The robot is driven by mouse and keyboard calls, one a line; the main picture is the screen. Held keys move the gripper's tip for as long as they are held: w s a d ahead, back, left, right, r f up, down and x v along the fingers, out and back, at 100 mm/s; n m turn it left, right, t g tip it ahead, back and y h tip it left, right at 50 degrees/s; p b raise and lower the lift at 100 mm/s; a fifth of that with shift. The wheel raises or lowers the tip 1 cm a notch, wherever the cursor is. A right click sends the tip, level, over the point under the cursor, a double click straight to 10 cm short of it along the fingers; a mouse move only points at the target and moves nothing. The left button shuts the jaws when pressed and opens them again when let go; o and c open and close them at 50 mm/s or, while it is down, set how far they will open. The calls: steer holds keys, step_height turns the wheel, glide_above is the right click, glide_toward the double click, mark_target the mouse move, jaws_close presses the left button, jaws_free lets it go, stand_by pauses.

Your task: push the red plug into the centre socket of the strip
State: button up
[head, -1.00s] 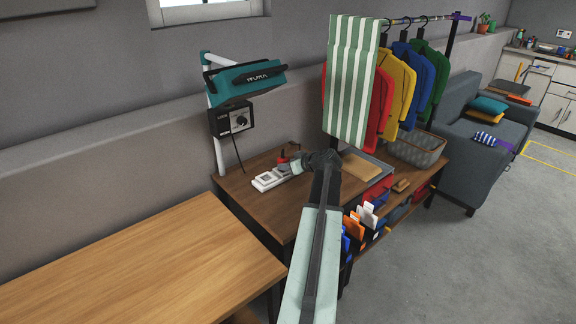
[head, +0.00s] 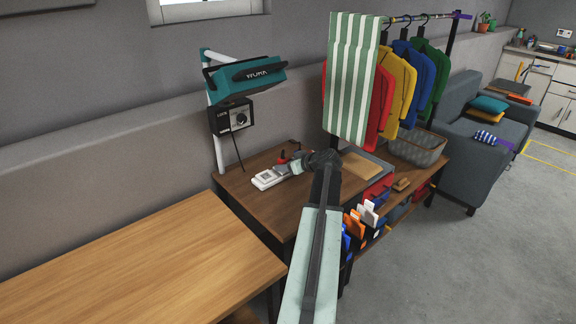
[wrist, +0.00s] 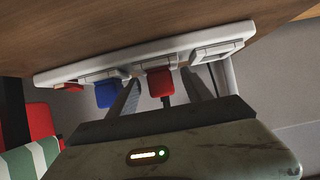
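The white strip (head: 268,180) lies on the brown table against the wall. In the wrist view the strip (wrist: 90,70) runs across the top. The red plug (wrist: 160,83) is at the middle of the strip, between my fingers; how deep it sits in the socket I cannot tell. My gripper (wrist: 162,78) is open around the plug, with a narrow gap showing on each side. In the head view my gripper (head: 297,165) is at the strip's right end and hides part of it. A blue plug (wrist: 107,94) is at the strip, left of the left finger.
A red piece (wrist: 72,87) shows at the strip's left end and a square white panel (wrist: 215,51) at its right. A teal lamp-like unit (head: 245,78) with a black dial box (head: 231,119) stands behind. A striped cloth (head: 349,82) hangs to the right.

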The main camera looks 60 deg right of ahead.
steer(key=p+v, duration=0.3)
steer(key=v, duration=0.4)
steer(key=shift+r+p, duration=0.15)
steer(key=shift+p, duration=0.25)
steer(key=shift+s+a+r, duration=0.1)
steer(key=shift+s+a, duration=0.05)
steer(key=shift+s, duration=0.25)
